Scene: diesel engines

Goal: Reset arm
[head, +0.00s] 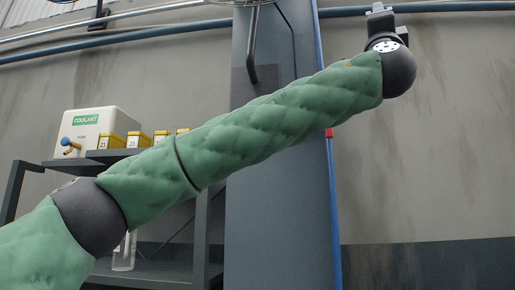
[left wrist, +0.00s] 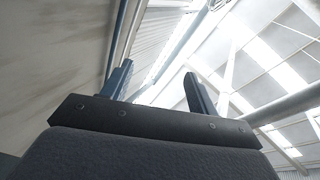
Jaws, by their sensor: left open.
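My left arm, in a green quilted cover, comes in from the left in the head view and reaches up to the upper right. My left gripper (head: 379,14) is at its end near the top edge, pointing upward. In the left wrist view the left gripper (left wrist: 157,88) has its two fingers wide apart with nothing between them. It points toward the roof. My right arm and right gripper are in neither view.
A grey column (head: 275,225) stands behind the arm. A dark shelf (head: 150,270) at the left holds a white coolant container (head: 95,122) and small yellow boxes (head: 110,141). Blue pipes (head: 120,40) run along the wall. The wall area at the right is clear.

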